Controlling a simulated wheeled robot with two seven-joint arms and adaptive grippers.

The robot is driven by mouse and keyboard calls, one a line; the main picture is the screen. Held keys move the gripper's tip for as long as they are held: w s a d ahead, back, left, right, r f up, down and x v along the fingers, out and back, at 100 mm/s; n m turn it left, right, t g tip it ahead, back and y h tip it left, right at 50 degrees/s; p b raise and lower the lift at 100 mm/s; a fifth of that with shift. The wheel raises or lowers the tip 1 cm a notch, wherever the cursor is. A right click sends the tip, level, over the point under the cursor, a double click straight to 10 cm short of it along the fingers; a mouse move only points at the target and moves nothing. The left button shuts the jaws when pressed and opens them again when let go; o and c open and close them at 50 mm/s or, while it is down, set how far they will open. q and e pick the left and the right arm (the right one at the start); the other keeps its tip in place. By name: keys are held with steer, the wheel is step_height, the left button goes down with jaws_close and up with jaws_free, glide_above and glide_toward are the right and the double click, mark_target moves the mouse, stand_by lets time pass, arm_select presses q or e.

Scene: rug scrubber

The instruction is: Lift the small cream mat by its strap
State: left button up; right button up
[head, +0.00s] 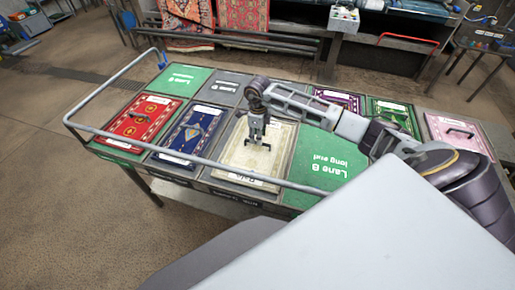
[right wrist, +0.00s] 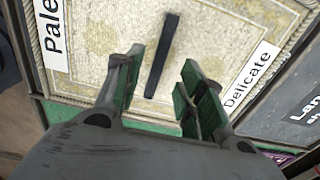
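The small cream mat (head: 280,142) lies flat on the table, with a patterned border and white labels. In the right wrist view the cream mat (right wrist: 95,55) fills much of the picture, with labels reading "Pale" and "Delicate". Its dark strap (right wrist: 163,55) runs across the middle of the mat. My right gripper (head: 258,143) is over the mat, pointing down. In the right wrist view its two green-padded fingers (right wrist: 162,66) are apart, with the strap seen between and beyond them. The gap from fingertips to strap is hard to judge. My left gripper is not in view.
A red mat (head: 140,121) and a blue mat (head: 190,130) lie to the left. A green "Lane B long end" panel (head: 325,160) is bare to the right. A grey rail (head: 235,175) runs along the table's front. Purple, green and pink mats lie farther right.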

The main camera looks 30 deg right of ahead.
steer(key=shift+f, duration=0.1)
steer(key=shift+f+p, duration=0.7)
steer(key=shift+f, duration=1.8)
steer(key=shift+c, duration=0.3)
jaws_close()
